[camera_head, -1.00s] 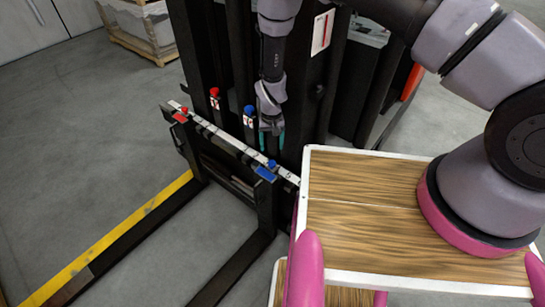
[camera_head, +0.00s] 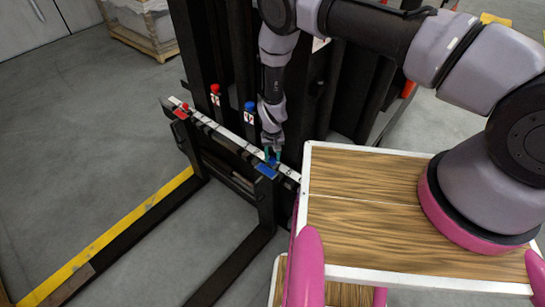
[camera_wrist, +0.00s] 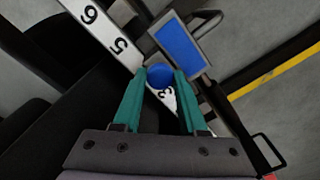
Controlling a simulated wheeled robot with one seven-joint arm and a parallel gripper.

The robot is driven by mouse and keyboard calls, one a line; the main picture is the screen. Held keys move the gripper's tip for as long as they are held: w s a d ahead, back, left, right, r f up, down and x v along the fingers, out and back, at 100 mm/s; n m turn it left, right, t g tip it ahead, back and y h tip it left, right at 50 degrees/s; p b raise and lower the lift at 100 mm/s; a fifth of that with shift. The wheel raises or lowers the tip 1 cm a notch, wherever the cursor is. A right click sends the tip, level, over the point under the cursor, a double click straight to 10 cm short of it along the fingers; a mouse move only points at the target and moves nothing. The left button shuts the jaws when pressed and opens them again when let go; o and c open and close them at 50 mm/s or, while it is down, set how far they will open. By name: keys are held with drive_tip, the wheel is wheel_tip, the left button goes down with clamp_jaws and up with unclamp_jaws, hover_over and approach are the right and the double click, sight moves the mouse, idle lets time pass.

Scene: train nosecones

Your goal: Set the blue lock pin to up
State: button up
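The blue lock pin shows its round blue knob (camera_wrist: 160,76) in the wrist view, on the numbered white strip of the fork carriage. It sits beside a blue plate (camera_wrist: 181,47), which shows at the front of the carriage in the head view (camera_head: 266,171). My gripper (camera_head: 271,153) is down at the pin, which it mostly hides in the head view. In the wrist view its teal fingers (camera_wrist: 160,79) stand on either side of the knob, apart, with the knob between the tips. They look open, with little gap; contact is unclear.
A red knob (camera_head: 184,107) with a red plate is at the strip's far end. A red-topped lever (camera_head: 215,89) and a blue-topped lever (camera_head: 250,106) stand behind the strip. The dark mast (camera_head: 190,45) rises close behind. My wood-topped base is at right.

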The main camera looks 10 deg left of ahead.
clamp_jaws()
idle(1.1)
